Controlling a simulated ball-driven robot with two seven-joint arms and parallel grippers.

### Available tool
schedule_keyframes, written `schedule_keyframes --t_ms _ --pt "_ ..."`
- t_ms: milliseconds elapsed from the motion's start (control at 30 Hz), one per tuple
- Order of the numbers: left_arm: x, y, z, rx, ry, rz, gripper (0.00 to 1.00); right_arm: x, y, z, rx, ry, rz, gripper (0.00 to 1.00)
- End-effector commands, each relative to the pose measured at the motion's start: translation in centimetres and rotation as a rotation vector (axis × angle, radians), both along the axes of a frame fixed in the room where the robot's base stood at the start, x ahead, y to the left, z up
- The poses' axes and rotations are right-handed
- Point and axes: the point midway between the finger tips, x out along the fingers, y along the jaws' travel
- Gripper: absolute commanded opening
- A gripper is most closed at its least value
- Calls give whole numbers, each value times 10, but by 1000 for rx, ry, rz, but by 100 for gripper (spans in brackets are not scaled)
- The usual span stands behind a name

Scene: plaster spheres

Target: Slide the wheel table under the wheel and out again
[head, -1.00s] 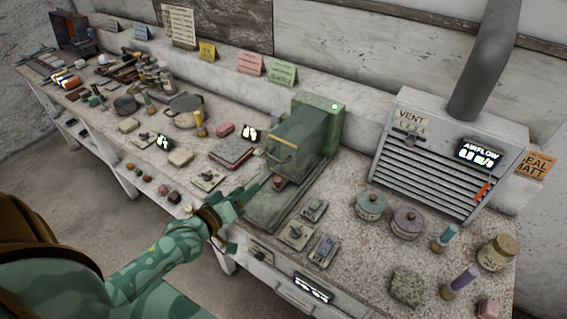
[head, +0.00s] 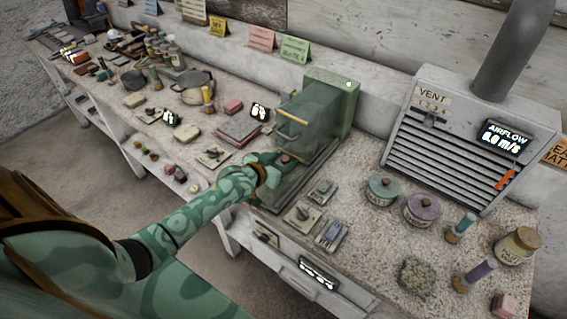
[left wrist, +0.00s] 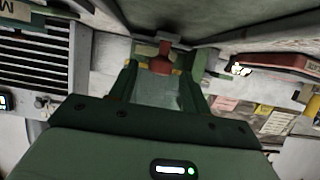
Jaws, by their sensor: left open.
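The wheel machine is a green housing (head: 338,95) with a dark see-through hood (head: 305,112) over its front; the wheel itself is hard to make out behind it. A flat green wheel table (head: 297,188) runs forward from under the hood. A small red knob (head: 286,158) stands at the hood's front. My left gripper (head: 277,160) is at the knob. In the left wrist view its open fingers (left wrist: 160,68) lie on either side of the red knob (left wrist: 161,57); contact cannot be told. My right gripper is not in view.
Small switch plates (head: 302,215) lie right of the wheel table. Lidded jars (head: 382,189) and a vent box (head: 470,135) stand farther right. A red-brown book-like block (head: 238,130) and a small display (head: 260,112) stand left of the machine.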

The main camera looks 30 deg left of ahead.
Motion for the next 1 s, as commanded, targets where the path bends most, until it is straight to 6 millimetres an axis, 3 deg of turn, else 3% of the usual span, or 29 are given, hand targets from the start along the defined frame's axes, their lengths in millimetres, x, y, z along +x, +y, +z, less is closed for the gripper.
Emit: schedule_keyframes --t_ms 133,433,600,833,1000 --pt "11 -1 -5 -1 -1 0 48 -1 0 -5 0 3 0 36" --pt "13 -1 -5 -1 -1 0 48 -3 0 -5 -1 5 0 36" --pt "13 -1 -5 -1 -1 0 1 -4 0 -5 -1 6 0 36" --pt "9 0 -3 0 -1 0 0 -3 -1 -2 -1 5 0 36" --pt "-9 1 -1 0 2 0 0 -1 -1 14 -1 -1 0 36"
